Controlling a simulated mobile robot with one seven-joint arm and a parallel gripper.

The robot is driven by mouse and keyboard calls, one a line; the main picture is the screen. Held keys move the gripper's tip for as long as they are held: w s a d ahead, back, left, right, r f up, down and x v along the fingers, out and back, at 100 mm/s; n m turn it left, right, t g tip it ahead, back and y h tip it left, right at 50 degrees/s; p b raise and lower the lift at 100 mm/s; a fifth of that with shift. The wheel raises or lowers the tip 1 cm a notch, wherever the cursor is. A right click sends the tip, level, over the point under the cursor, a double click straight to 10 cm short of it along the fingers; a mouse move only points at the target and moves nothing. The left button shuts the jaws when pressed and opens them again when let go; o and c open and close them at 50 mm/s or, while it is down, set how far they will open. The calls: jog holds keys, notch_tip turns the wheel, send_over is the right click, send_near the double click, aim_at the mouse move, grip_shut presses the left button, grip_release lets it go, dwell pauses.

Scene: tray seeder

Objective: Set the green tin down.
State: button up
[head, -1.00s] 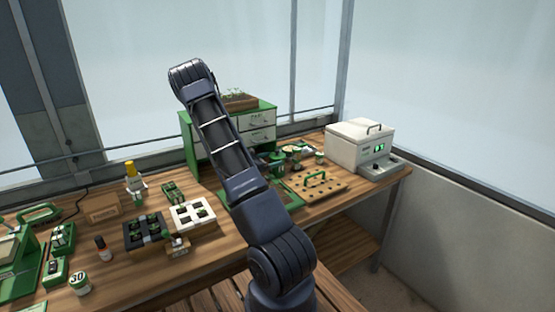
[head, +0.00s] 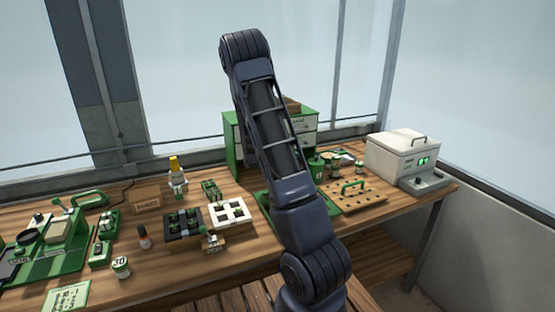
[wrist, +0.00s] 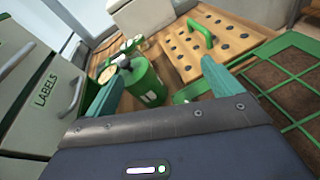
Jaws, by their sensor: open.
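The green tin (wrist: 148,84) has a white label and shows in the wrist view beyond and between my two teal fingers. My gripper (wrist: 162,72) is open, with one finger on each side of the tin in the picture; I see no finger touching it. The tin also shows in the head view (head: 316,168), standing on the bench just right of my arm. Its base is partly hidden in the wrist view. My gripper is hidden behind my arm in the head view.
A pegboard-like wooden plate (head: 350,200) with a green handle lies right of the tin. A white lidded box (head: 395,155) stands beyond it. The drawer cabinet (wrist: 30,90) is close on the left in the wrist view. A green-framed tray (wrist: 290,60) is at right.

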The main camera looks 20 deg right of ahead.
jog(key=s+a+r+m+t+y, duration=0.2)
jog(key=s+a+r+m+y, duration=0.2)
jog(key=s+a+r, duration=0.3)
jog(key=s+a+r+m+t+y, duration=0.2)
jog(key=s+a+r+m+y, duration=0.2)
jog(key=s, duration=0.8)
jog(key=s+a+r+m+t+y, duration=0.3)
jog(key=s+a+r+m+y, duration=0.2)
jog(key=a, duration=0.7)
jog(key=s+r+y, duration=0.2)
jog(key=s+r, duration=0.2)
jog(key=s, duration=0.1)
jog(key=shift+s+a+r, duration=0.2)
jog(key=shift+a+r, duration=0.1)
jog(key=shift+r, duration=0.05)
